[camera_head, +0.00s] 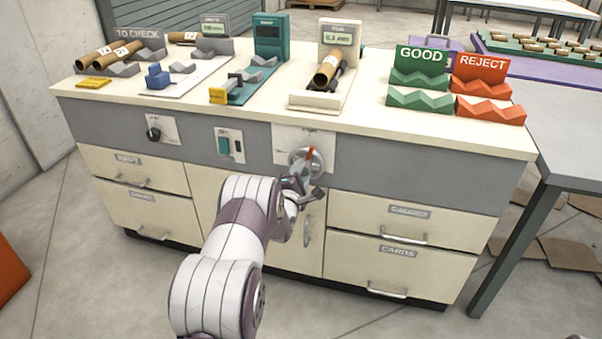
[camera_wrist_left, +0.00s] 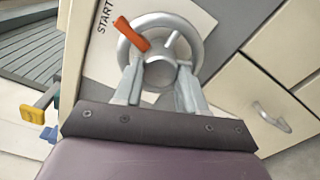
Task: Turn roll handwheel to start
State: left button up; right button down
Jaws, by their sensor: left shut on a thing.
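The roll handwheel (camera_head: 318,160) is a grey metal ring on a white plate (camera_head: 290,136) on the front of the workbench. It has a red-orange pointer or handle, which in the left wrist view lies at the upper left of the hub. The handwheel (camera_wrist_left: 193,30) fills the top middle of the left wrist view, with the word START (camera_wrist_left: 105,17) on the plate to its left. My left gripper (camera_wrist_left: 160,75) is shut on the handwheel's hub, with one finger on each side. It also shows in the head view (camera_head: 300,178).
A black knob (camera_head: 153,134) and a green switch (camera_head: 223,146) sit left of the handwheel. Drawers with handles (camera_head: 388,291) lie below. The benchtop holds cardboard rolls (camera_head: 328,70), gauges, and green GOOD (camera_head: 421,57) and red REJECT (camera_head: 482,64) racks. A grey table stands right.

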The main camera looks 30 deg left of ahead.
pick_arm(q)
jog(key=shift+f+n, duration=0.2)
jog(key=shift+n, duration=1.4)
jog(key=o, duration=0.8)
jog(key=shift+r, duration=0.1)
jog(key=p+v, duration=0.3)
jog(key=v, duration=1)
jog(key=shift+w+a, duration=0.1)
